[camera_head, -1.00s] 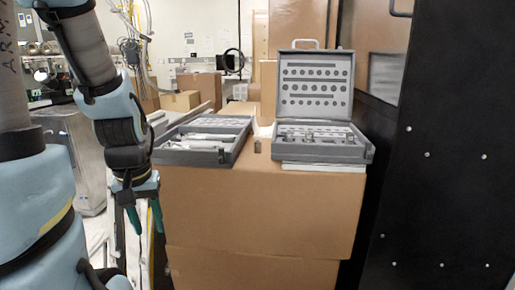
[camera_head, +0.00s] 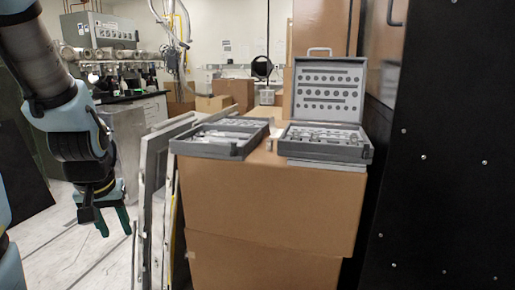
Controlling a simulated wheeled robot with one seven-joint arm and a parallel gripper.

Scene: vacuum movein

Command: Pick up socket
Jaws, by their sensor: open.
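A small grey-brown piece, likely the socket (camera_head: 269,144), stands on top of the cardboard box (camera_head: 270,205), in the gap between two grey tool cases. It is too small to make out in detail. The left case (camera_head: 213,149) lies open and flat, with tools in it. The right case (camera_head: 325,152) has its lid up and holds several metal parts. My gripper (camera_head: 116,232) hangs at the left with its green fingers pointing down. It is open and empty, well left of the box and lower than its top.
Upright panels (camera_head: 152,195) lean beside the box's left side, between it and my gripper. A tall black panel (camera_head: 445,150) fills the right side. Floor (camera_head: 60,240) shows free at the lower left. More boxes stand behind.

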